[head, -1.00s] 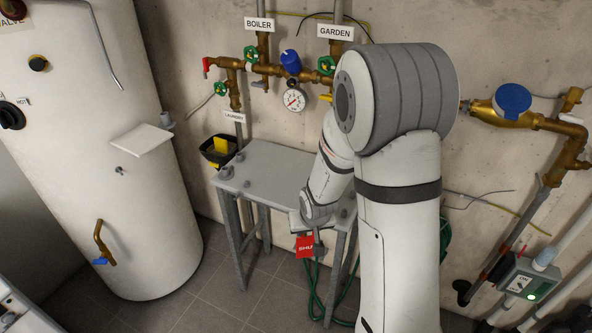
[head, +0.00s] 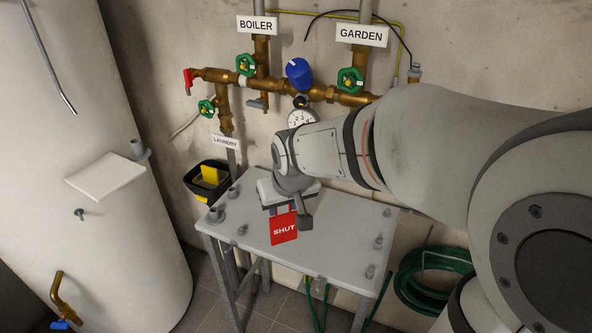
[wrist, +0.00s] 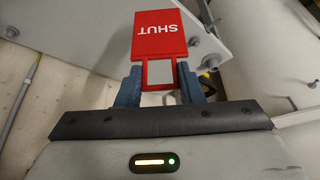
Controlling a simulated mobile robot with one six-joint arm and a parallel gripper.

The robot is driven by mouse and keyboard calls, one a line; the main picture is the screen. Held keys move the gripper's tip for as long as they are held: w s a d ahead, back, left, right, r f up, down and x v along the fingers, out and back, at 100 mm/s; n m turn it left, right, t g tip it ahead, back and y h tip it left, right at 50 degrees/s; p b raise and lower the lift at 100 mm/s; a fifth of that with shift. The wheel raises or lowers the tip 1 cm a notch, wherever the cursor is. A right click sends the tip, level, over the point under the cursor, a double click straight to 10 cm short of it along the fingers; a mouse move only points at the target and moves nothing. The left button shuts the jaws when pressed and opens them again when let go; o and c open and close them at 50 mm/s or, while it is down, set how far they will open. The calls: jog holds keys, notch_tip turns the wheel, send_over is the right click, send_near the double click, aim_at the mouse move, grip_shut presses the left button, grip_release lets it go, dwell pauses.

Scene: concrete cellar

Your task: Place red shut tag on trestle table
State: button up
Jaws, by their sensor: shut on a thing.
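The red SHUT tag (head: 284,228) hangs from my gripper (head: 289,208) over the grey trestle table (head: 330,243) in the head view. In the wrist view the tag (wrist: 160,36) extends out from between the fingers of my gripper (wrist: 158,85), which are shut on its open loop end. The table (wrist: 228,25) shows behind the tag there. I cannot tell whether the tag's lower edge touches the tabletop. My gripper's body hides part of the tabletop behind it.
Several bolts and fittings (head: 378,242) stand along the table edges. A black bin with a yellow thing (head: 208,178) is at the table's left. Valves and pipes (head: 320,94) run along the wall. A green hose (head: 432,262) hangs at right. The tabletop's right half is largely clear.

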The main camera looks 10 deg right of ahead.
jog(key=w+d, duration=0.3)
jog(key=w, duration=0.1)
jog(key=w+d+p, duration=0.1)
jog(key=w+d, duration=0.2)
jog(key=w, duration=0.1)
jog(key=w+d, duration=0.3)
jog(key=w, duration=0.1)
jog(key=shift+w+p, duration=0.2)
jog(key=shift+p, duration=0.1)
jog(key=shift+w+d+f, duration=0.1)
jog(key=shift+f, duration=1.7)
jog(key=shift+w+d+f, duration=0.1)
jog(key=shift+f, duration=1.65)
jog(key=shift+f, duration=0.2)
jog(key=o, duration=1.2)
jog(key=shift+r, duration=0.15)
